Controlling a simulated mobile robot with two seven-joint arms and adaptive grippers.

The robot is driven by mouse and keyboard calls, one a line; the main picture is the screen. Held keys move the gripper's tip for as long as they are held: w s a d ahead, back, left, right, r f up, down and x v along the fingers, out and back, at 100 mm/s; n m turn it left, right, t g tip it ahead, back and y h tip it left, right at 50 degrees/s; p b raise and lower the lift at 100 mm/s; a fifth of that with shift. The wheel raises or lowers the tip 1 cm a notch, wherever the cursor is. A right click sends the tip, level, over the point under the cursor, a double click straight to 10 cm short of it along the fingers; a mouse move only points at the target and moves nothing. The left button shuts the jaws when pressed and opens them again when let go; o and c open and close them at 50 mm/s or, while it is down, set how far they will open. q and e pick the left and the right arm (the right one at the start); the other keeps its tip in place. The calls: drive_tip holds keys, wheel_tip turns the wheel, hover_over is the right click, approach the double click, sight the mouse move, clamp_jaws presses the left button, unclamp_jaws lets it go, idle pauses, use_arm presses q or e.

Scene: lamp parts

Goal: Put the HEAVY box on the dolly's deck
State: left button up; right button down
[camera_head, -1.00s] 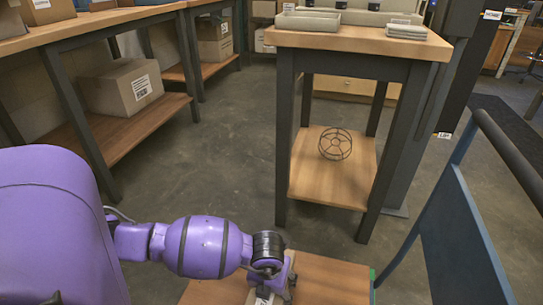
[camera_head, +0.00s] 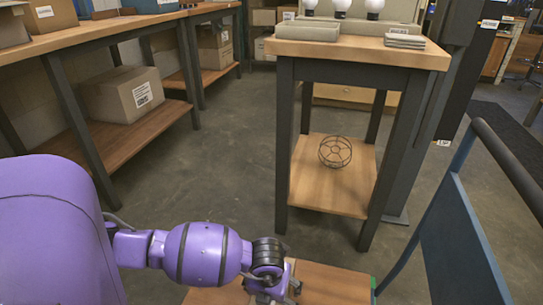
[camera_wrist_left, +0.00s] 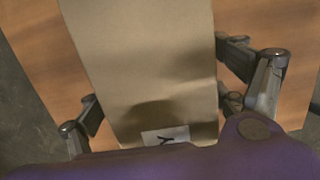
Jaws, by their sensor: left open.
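The HEAVY box shows in the left wrist view as a tan cardboard box (camera_wrist_left: 145,60) with a white label on which a "Y" can be read. It lies on a wooden surface that seems to be the dolly's deck (camera_wrist_left: 235,20). My left gripper (camera_wrist_left: 158,95) is open, with its fingers apart on either side of the box. In the head view the deck (camera_head: 335,285) is at the bottom, with the blue dolly frame (camera_head: 455,245) to its right. My left gripper (camera_head: 275,288) is over the deck there and mostly hides the box. My right gripper is out of view.
A wooden table (camera_head: 350,50) with a lower shelf stands beyond the deck; a wire cage (camera_head: 335,152) lies on that shelf. A cardboard box (camera_head: 122,93) sits on a bench shelf at left. Grey floor between is clear.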

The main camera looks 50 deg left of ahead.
use_arm(q)
drive_tip(key=r+p, duration=0.1)
drive_tip(key=r, duration=0.2)
drive_tip(key=r+p, duration=0.2)
drive_tip(key=r, duration=0.1)
drive_tip(key=s+r+p, duration=0.1)
drive_tip(key=r, duration=0.3)
drive_tip(key=shift+s+d+r, duration=0.1)
drive_tip(key=shift+d, duration=0.25)
drive_tip(key=shift+s+d+r+p, duration=0.1)
drive_tip(key=shift+r+p, duration=0.3)
drive_tip(key=shift+r, duration=0.15)
